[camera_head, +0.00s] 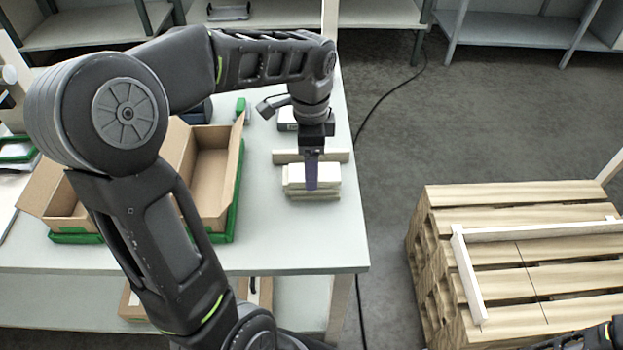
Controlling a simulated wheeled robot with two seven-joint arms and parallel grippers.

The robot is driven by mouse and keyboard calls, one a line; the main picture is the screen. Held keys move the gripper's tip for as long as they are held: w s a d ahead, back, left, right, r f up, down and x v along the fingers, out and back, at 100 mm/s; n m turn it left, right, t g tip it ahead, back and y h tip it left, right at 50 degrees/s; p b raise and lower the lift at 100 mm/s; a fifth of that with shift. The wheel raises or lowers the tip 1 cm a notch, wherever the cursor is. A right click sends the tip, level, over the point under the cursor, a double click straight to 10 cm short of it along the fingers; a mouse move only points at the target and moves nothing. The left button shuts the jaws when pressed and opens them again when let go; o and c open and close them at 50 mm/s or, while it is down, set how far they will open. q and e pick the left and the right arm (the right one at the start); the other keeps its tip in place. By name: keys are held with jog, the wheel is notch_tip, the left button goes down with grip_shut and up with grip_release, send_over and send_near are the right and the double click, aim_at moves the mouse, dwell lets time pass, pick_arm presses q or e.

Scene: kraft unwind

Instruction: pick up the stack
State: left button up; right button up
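The stack (328,182) is a small pile of flat cream-coloured pieces near the right edge of the pale table (290,240). My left gripper (311,172) points down over it. One dark finger shows in front of the middle of the stack, seen edge-on. The other finger is hidden, so I cannot tell how wide the gripper is or whether it grips the stack. The stack appears to rest on the table. Only part of my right arm shows at the bottom right corner; its gripper is out of view.
A cream strip (283,156) lies just behind the stack. Open cardboard boxes (208,180) in green trays stand to the left. A wooden pallet (500,215) with a white L-shaped frame (467,275) stands on the right. Floor separates table and pallet.

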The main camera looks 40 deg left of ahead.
pick_arm(q)
jog(key=shift+w+d+f+p, duration=0.1)
jog(key=shift+f+p, duration=0.1)
jog(key=shift+f, duration=1.1)
jog(key=shift+w+f+p, duration=0.1)
jog(key=shift+f+p, duration=0.1)
jog(key=shift+f, duration=1.1)
jog(key=c, duration=1.6)
jog(key=shift+r, duration=0.15)
notch_tip(320, 180, up, 10)
jog(key=shift+f, duration=0.1)
